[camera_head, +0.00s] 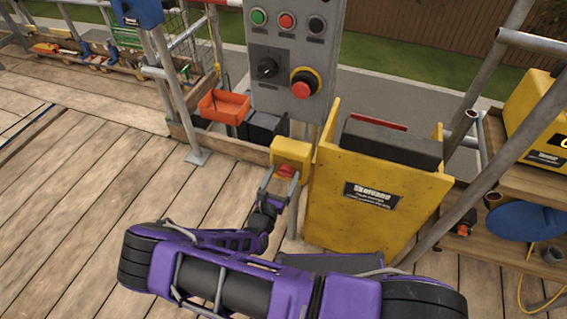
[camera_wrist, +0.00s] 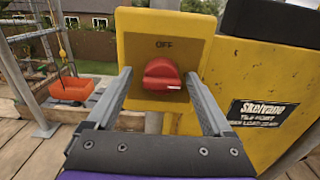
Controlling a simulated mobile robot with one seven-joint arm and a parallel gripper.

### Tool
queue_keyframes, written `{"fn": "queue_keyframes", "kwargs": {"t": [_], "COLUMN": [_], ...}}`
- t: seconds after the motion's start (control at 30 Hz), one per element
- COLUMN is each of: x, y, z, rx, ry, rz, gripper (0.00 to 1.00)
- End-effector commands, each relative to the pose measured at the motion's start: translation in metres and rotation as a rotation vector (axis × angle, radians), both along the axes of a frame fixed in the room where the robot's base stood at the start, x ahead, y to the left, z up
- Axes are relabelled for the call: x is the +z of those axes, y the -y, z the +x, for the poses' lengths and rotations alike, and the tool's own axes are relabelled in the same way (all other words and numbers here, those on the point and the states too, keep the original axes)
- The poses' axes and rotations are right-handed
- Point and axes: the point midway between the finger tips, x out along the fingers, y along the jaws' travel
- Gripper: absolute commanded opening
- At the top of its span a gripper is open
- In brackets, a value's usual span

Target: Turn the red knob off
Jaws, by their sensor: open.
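The red knob (camera_wrist: 162,74) sits on the front of a yellow box (camera_wrist: 137,98) marked OFF above it. Its grip ridge lies roughly level, with a white mark at its right end. In the head view the red knob (camera_head: 286,171) shows small on the yellow box (camera_head: 291,151), beside a yellow panel. My gripper (camera_wrist: 157,78) is open in the wrist view, with one finger on each side of the knob and a gap on both sides. In the head view my gripper (camera_head: 280,182) reaches up to the box face.
A grey control panel (camera_head: 285,105) with buttons, a black rotary switch (camera_head: 267,68) and a red emergency button (camera_head: 304,83) stands above. The yellow bin (camera_head: 375,213) is close on the right. Wooden deck lies open at the left.

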Motion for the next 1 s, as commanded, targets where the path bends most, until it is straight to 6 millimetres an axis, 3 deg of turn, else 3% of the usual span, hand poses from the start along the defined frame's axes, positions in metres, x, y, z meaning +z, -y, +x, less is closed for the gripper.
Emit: {"fn": "queue_keyframes", "kwargs": {"t": [0.13,0.6,1.0], "x": [-0.0020,-0.0042,-0.0053], "y": [0.0006,0.0011,0.0016], "z": [-0.0005,-0.0012,-0.0017], "rx": [-0.001,-0.002,-0.002], "ry": [-0.004,-0.008,-0.037], "rz": [-0.001,-0.001,-0.074], "gripper": [0.85,0.01,0.01]}}
